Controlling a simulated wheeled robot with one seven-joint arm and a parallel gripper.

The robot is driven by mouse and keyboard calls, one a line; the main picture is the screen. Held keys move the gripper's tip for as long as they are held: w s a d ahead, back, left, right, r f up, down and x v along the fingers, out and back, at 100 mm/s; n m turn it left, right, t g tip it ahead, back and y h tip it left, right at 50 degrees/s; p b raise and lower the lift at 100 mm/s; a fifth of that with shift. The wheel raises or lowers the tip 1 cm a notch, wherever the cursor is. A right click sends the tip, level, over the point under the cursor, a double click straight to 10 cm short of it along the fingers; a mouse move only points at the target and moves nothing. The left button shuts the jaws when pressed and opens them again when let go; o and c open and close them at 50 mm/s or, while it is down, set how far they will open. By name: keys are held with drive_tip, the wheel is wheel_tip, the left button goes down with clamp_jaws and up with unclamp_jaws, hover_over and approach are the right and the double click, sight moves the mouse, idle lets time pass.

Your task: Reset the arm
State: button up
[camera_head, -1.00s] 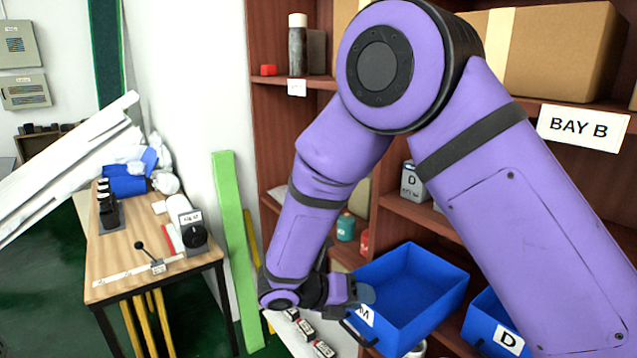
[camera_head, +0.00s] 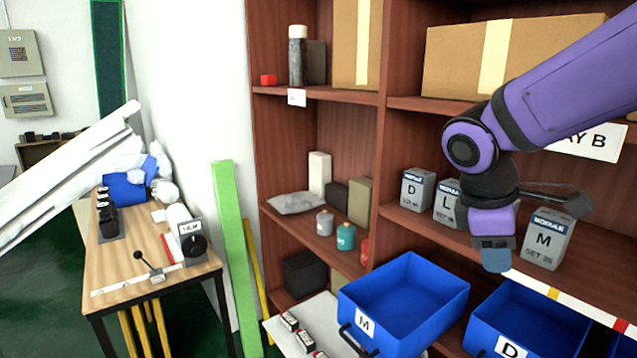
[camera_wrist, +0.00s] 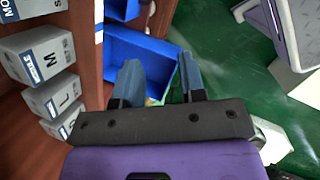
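My purple arm is raised and folded at the right of the head view. My gripper (camera_head: 492,262) points down in front of the middle shelf. In the wrist view its two fingers (camera_wrist: 160,84) stand apart with nothing held between them. Blue bin M (camera_head: 403,300) is below and left of the gripper, and blue bin D (camera_head: 532,318) is below it. A grey-white box M (camera_head: 548,240) stands on the shelf to its right, partly behind my arm. Box L (camera_head: 447,204) and box D (camera_head: 416,189) stand to its left.
The wooden shelf unit (camera_head: 384,132) is close in front. Cardboard boxes (camera_head: 456,62) fill the upper shelf. A wooden table (camera_head: 130,262) with a lever and a dial device (camera_head: 194,240) is at left. A green post (camera_head: 234,255) stands between. Small boxes (camera_head: 290,321) lie on a white surface.

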drive_tip(key=s+d+r+m+t+y, duration=0.4)
drive_tip(key=s+r+m+t, duration=0.1)
drive_tip(key=s+m, duration=0.6)
drive_tip(key=shift+s+r+m, duration=0.2)
drive_tip(key=shift+r+m, duration=0.3)
drive_tip(key=shift+m, duration=0.1)
drive_tip(key=shift+d, duration=0.1)
